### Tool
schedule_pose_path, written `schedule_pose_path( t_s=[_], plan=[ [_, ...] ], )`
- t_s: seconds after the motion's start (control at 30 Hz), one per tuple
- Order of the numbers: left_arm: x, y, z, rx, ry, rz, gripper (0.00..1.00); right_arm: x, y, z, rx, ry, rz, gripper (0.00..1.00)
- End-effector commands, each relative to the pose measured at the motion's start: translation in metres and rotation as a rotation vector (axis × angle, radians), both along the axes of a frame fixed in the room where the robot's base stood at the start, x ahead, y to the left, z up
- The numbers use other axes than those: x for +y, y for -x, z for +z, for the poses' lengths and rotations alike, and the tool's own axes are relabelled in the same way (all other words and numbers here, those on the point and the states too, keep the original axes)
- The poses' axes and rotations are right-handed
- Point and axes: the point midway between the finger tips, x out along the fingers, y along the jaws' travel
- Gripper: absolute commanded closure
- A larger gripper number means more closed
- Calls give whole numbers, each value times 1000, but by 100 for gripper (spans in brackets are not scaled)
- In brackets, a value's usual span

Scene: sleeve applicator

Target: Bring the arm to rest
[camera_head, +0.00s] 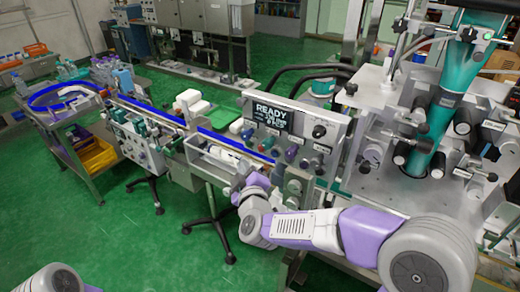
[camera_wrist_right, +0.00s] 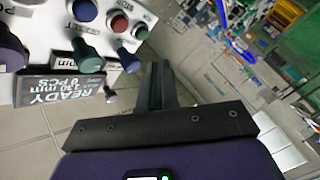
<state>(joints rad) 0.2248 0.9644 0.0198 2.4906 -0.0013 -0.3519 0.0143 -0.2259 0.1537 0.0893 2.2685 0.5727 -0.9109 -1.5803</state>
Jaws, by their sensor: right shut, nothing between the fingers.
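My right arm (camera_head: 310,229) reaches in from the lower right of the head view, bent at the elbow. Its gripper (camera_head: 257,180) is by the lower left of the control panel (camera_head: 332,132); the arm partly hides it. In the right wrist view the gripper (camera_wrist_right: 157,70) has its fingers together, with nothing between them. The panel's buttons, such as a red one (camera_wrist_right: 118,25), are beside the fingers at the upper left; I see no clear contact. The panel display (camera_head: 272,118) reads READY. Only a piece of my left arm shows at the bottom left edge; its gripper is out of frame.
A conveyor with blue rails (camera_head: 150,110) runs left from the panel. The sleeve machine (camera_head: 405,190) with a teal tube (camera_head: 432,125) stands close on the right. A cart with a yellow bin (camera_head: 97,157) is at the left. Green floor (camera_head: 150,245) is open at the lower left.

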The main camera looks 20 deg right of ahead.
Motion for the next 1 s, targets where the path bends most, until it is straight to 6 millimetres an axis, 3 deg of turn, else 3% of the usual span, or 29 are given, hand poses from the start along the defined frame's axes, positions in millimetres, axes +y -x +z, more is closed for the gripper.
schedule_pose_path(
  t_s=[0.2, 0.27, 0.33, 0.47, 0.6, 0.67, 0.8, 0.9, 1.0],
  plan=[
    [0, 0, 0, 0, 0, 0, 57, 0, -1, -4, 7, -5, 3, 100],
    [0, 0, 0, 0, 0, 0, 57, 1, -2, -16, 31, -22, 11, 100],
    [0, 0, 0, 0, 0, 0, 57, 4, -4, -43, 84, -67, 26, 100],
    [0, 0, 0, 0, 0, 0, 57, 11, -2, -127, 262, -221, 57, 100],
    [0, 0, 0, 0, 0, 0, 57, 18, 26, -232, 516, -446, 39, 100],
    [0, 0, 0, 0, 0, 0, 57, 21, 45, -274, 630, -547, 11, 100],
    [0, 0, 0, 0, 0, 0, 57, 28, 108, -362, 906, -781, -111, 100],
    [0, 0, 0, 0, 0, 0, 57, 35, 160, -408, 1090, -930, -232, 100],
    [0, 0, 0, 0, 0, 0, 57, 41, 207, -438, 1240, -1046, -358, 100]
  ],
)
